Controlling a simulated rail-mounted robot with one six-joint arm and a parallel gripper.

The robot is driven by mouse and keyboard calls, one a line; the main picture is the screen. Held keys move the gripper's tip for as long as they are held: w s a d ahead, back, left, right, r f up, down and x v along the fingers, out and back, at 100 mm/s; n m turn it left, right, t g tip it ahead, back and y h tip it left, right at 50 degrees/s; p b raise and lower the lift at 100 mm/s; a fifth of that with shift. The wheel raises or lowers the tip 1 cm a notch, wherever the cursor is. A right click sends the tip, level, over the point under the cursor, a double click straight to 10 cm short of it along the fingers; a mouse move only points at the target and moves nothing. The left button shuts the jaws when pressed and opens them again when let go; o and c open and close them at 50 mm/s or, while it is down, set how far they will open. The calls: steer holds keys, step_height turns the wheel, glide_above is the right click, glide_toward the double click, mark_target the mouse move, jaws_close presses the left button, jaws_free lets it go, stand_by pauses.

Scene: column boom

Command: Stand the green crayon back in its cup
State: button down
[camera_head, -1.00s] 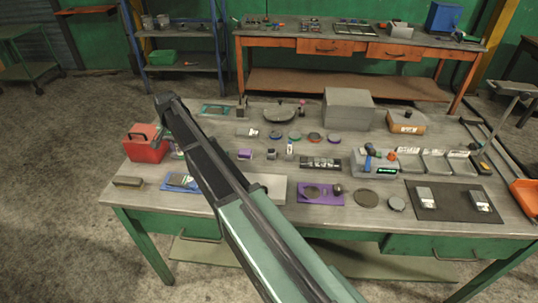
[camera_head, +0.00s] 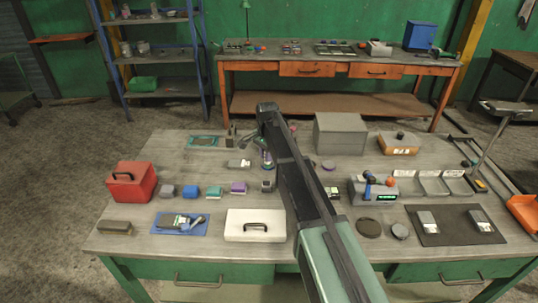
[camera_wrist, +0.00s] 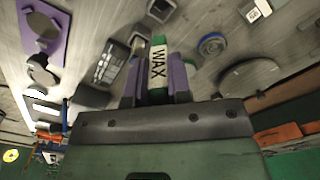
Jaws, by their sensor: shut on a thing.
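In the wrist view my gripper (camera_wrist: 156,84) is shut on the green crayon (camera_wrist: 158,42), which has a white label reading WAX. The crayon stands lengthwise between the two purple-grey fingers, one on each side. A small grey square cup (camera_wrist: 137,41) shows just beyond the left finger, apart from the crayon. Which cup is the crayon's own I cannot tell. My arm hides part of the row's right side.
A red toolbox (camera_head: 131,183) and a white case (camera_head: 255,226) stand left of my arm. A large grey box (camera_head: 340,133) is behind it, and a grey device with knobs (camera_head: 373,190) to its right. A round dish (camera_wrist: 250,77) shows in the wrist view.

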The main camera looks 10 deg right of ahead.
steer(key=shift+a, duration=0.25)
steer(key=shift+f, duration=0.2)
step_height(320, 180, down, 10)
steer(key=b, duration=1)
steer(key=shift+r, duration=0.15)
steer(key=c, duration=1)
jaws_free()
steer(key=shift+r, duration=0.2)
